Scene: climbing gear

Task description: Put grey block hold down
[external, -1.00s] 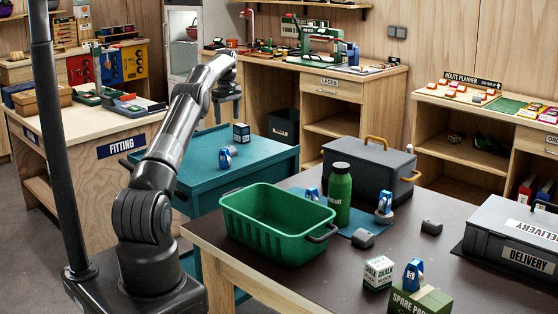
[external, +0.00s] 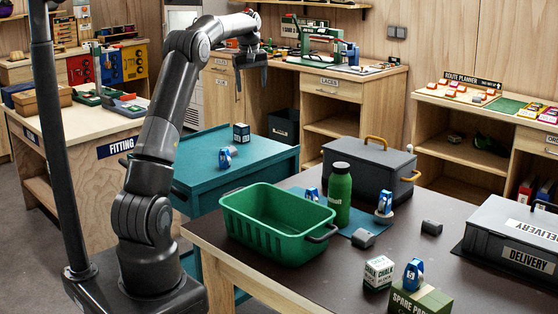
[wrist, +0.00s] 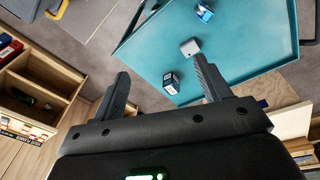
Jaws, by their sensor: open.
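My gripper (external: 252,76) is raised above the far side of the teal cart (external: 265,165). In the wrist view, my gripper (wrist: 160,70) has its two fingers wide apart with nothing between them. A grey block hold (wrist: 190,47) lies on the teal cart top in that view, beyond the right fingertip and apart from it. In the external view, one grey block hold (external: 362,239) is on the dark table (external: 300,284) near the blue mat, and another (external: 431,227) lies farther right.
A blue device (external: 224,157) and a dark labelled box (external: 241,132) stand on the cart. The dark table holds a green basket (external: 275,250), a green bottle (external: 340,190), a grey case (external: 370,165) and a delivery box (external: 520,235). Wooden benches stand behind.

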